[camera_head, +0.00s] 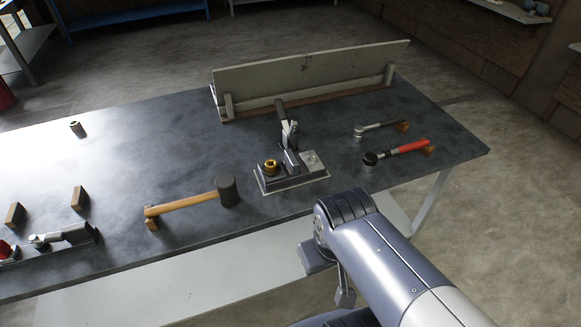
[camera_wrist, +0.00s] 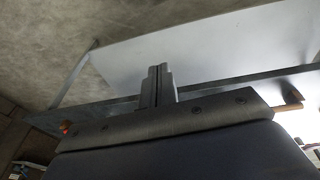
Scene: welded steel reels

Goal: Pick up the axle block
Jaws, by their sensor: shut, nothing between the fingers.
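A grey metal block fixture (camera_head: 291,178) with a brass ring (camera_head: 271,167) and an upright lever stands near the table's front edge in the head view. I cannot tell for sure which part is the axle block. My gripper shows in the wrist view (camera_wrist: 158,86) with its two fingers together and nothing between them. In the head view my arm is at the lower right, off the table's front edge and apart from the fixture. The gripper's fingertips are not clear there.
A mallet (camera_head: 190,202) lies left of the fixture. A ratchet (camera_head: 378,129) and a red-handled tool (camera_head: 400,151) lie to its right. A long upright board (camera_head: 310,78) stands behind. A small cylinder (camera_head: 77,129) and a clamp (camera_head: 62,236) are at left. The dark tabletop (camera_head: 130,150) between is clear.

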